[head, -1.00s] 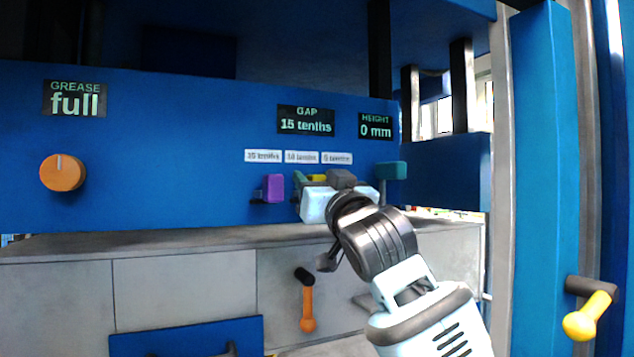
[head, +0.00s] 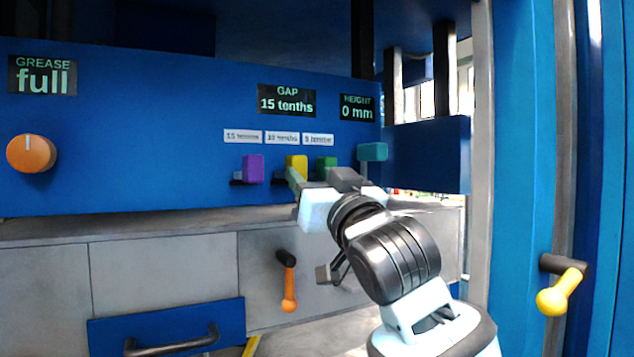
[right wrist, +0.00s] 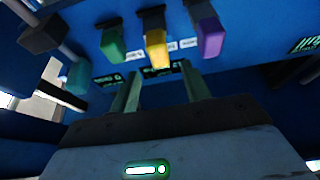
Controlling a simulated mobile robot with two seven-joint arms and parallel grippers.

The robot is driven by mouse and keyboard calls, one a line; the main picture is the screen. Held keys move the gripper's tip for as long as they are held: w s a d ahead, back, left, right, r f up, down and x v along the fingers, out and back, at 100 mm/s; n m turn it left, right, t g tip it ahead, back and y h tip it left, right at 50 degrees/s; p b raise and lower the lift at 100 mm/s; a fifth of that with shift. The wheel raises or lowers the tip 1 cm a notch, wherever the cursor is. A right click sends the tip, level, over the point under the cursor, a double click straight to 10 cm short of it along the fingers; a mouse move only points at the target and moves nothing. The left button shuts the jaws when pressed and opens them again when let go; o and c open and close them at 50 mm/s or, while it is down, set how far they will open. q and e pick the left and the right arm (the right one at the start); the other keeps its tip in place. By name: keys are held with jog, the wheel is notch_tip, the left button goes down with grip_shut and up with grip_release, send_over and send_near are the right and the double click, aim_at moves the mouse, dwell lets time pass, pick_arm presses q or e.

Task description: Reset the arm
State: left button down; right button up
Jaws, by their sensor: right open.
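My right gripper (head: 296,180) is in front of the blue press panel, just below the coloured knobs. In the right wrist view its two green fingers (right wrist: 160,88) stand apart with nothing between them. The purple knob (head: 253,168), yellow knob (head: 296,164) and green knob (head: 326,168) stick out in a row under three white labels. A teal knob (head: 373,152) is at the right. In the right wrist view the purple knob (right wrist: 211,37), yellow knob (right wrist: 157,50) and green knob (right wrist: 112,42) are beyond the fingertips. My left gripper is not in view.
The displays read grease full (head: 42,76), gap 15 tenths (head: 287,100) and height 0 mm (head: 357,107). An orange dial (head: 31,153) is at the left. A grey ledge (head: 150,222) runs below the panel. An orange-handled crank (head: 288,285) and a yellow-ended handle (head: 560,292) are lower.

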jog(key=shift+s+d+f, duration=0.15)
jog(key=shift+s+f, duration=0.05)
jog(key=shift+s, duration=0.2)
jog(key=w+d+f+m+g+h, duration=0.1)
jog(key=w+d+f, duration=0.15)
jog(key=f, duration=1.05)
jog(key=w+d+f+m+g+h, duration=0.1)
jog(key=w+d+f+g+h, duration=0.15)
jog(key=f, duration=1.05)
jog(key=s+d+f+g, duration=0.1)
jog(key=s+d+f, duration=0.1)
jog(key=f, duration=0.8)
jog(key=s+d+f+g, duration=0.1)
jog(key=s+f, duration=0.2)
jog(key=f, duration=0.7)
jog(key=s+d+f+g+h, duration=0.1)
jog(key=s+d+f, duration=0.1)
jog(key=s+f, duration=0.55)
jog(key=s+d+f+g+h, duration=0.15)
jog(key=s+f, duration=0.25)
jog(key=f, duration=0.6)
jog(key=s+d+f+g, duration=0.1)
jog(key=s+d+f, duration=0.1)
jog(key=s+f, duration=0.4)
jog(key=s+d+f+g, duration=0.2)
jog(key=s+f, duration=0.4)
jog(key=s, duration=0.9)
jog(key=shift+s+d+f+h, duration=0.15)
jog(key=shift+s+d+h, duration=0.15)
jog(key=shift+d, duration=0.25)
